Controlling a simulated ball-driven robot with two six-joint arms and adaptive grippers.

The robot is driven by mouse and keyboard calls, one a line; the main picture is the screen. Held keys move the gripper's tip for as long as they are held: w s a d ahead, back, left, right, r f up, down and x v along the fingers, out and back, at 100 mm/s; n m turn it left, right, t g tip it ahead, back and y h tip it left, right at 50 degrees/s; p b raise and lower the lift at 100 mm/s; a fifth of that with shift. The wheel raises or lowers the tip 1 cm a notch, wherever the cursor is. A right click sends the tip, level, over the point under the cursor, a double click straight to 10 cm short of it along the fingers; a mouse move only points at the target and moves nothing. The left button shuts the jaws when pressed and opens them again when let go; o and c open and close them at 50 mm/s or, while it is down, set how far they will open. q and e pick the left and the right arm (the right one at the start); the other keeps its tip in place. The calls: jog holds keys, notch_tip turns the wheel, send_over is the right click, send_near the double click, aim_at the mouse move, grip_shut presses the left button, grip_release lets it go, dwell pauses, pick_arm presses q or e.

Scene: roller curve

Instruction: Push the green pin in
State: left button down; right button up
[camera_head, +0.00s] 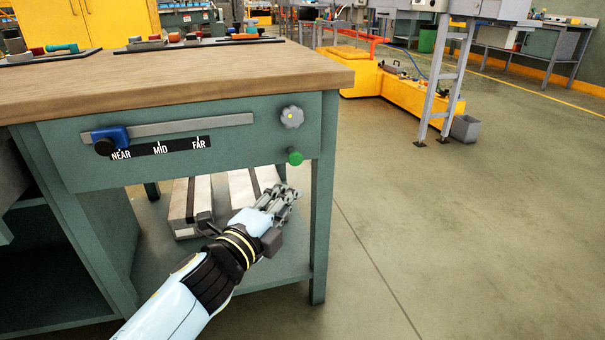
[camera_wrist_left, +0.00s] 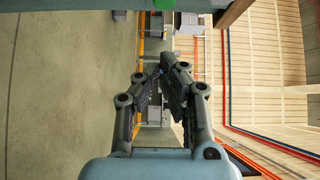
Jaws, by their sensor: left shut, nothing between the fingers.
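The green pin (camera_head: 295,157) is a round green knob on the right part of the workbench's front panel, below a grey lobed knob (camera_head: 292,117). My left gripper (camera_head: 290,192) is shut and empty. In the head view its fingertips show just below the green pin, with a small gap in the picture. I cannot tell the gap in depth. My right gripper is in neither view.
A blue slider (camera_head: 110,137) with a black knob sits on a rail at the NEAR end of a NEAR, MID, FAR scale (camera_head: 160,148). The bench leg (camera_head: 321,220) stands right of my gripper. Long grey and white pieces (camera_head: 190,205) lie on the lower shelf. Floor is clear at right.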

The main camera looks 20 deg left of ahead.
aim_at(296, 163)
pick_arm(q)
jog(key=w+a+b, duration=0.1)
jog(key=w, duration=0.8)
jog(key=shift+w+b, duration=0.3)
jog(key=shift+w, duration=0.1)
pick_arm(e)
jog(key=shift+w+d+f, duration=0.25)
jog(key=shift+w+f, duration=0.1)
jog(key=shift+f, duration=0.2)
pick_arm(q)
jog(key=shift+w+a+f+b, duration=0.1)
jog(key=shift+w+a+b, duration=0.05)
jog(key=shift+w+a, duration=0.35)
jog(key=shift+w+a+b, duration=0.15)
jog(key=shift+w+a, duration=0.1)
jog(key=shift+w, duration=0.35)
jog(key=shift+w+a, duration=0.1)
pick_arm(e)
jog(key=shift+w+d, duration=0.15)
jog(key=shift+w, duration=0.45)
